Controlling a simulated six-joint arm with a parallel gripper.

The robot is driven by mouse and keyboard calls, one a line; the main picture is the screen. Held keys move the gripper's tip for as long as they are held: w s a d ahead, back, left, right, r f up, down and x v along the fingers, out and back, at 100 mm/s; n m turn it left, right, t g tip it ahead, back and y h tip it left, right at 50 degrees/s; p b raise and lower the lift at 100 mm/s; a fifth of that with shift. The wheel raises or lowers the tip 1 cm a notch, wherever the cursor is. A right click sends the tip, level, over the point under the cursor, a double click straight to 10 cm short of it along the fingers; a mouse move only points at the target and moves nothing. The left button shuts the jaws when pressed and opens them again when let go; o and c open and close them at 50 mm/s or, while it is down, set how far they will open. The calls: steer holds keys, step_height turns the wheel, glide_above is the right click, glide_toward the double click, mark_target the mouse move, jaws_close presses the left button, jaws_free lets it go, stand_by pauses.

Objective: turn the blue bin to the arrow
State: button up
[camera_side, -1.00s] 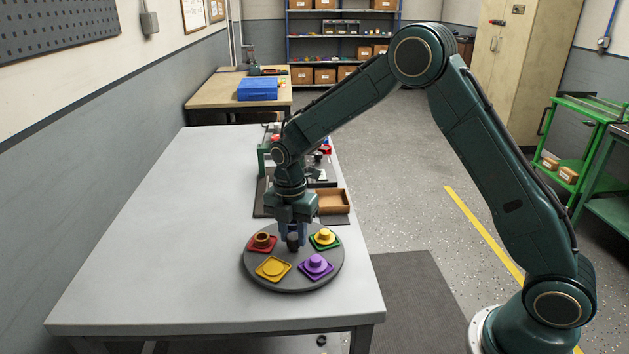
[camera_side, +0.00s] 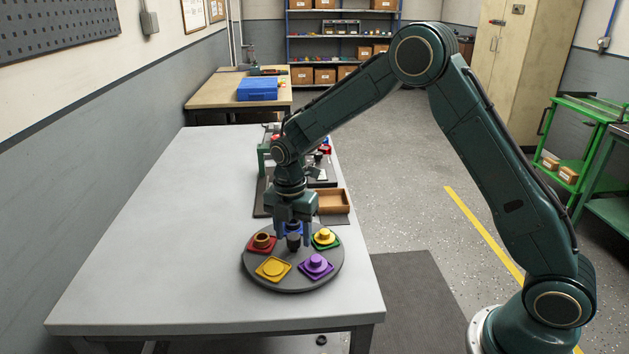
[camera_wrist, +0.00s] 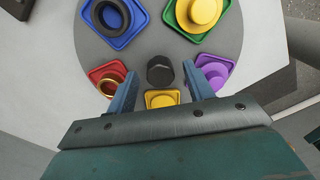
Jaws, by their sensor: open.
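A round dark grey turntable (camera_side: 292,279) sits on the light table with a black knob (camera_side: 293,243) at its centre, also in the wrist view (camera_wrist: 160,70). The blue bin (camera_wrist: 138,14) is at the top left of the wrist view with a dark ring in it; in the side view it (camera_side: 293,227) is on the far side, partly hidden behind my gripper. Red (camera_side: 262,243), yellow (camera_side: 273,268), purple (camera_side: 315,267) and green (camera_side: 325,239) bins hold parts. My gripper (camera_wrist: 160,68) is open, its fingers on either side of the knob with gaps. I see no arrow.
A wooden tray (camera_side: 333,201) and a green-framed fixture (camera_side: 264,156) stand beyond the turntable on a dark mat. The table's left part is clear. The table's right edge is close to the turntable.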

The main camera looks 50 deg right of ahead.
mark_target(292, 236)
step_height(292, 236, up, 14)
steer(key=shift+w+f, duration=0.15)
steer(key=shift+f, duration=0.05)
stand_by(0.4)
steer(key=s+d+r+m+t, duration=0.1)
steer(key=s+r+m, duration=0.4)
steer(key=s, duration=0.2)
steer(key=s+d+r+m+t, duration=0.1)
steer(key=s+r+m+t, duration=0.1)
steer(key=s+r+m, duration=0.45)
steer(key=s+f+m+t, duration=0.2)
steer(key=s+m, duration=0.8)
steer(key=s, duration=0.7)
steer(key=shift+d+f+t, duration=0.4)
steer(key=shift+f, duration=0.5)
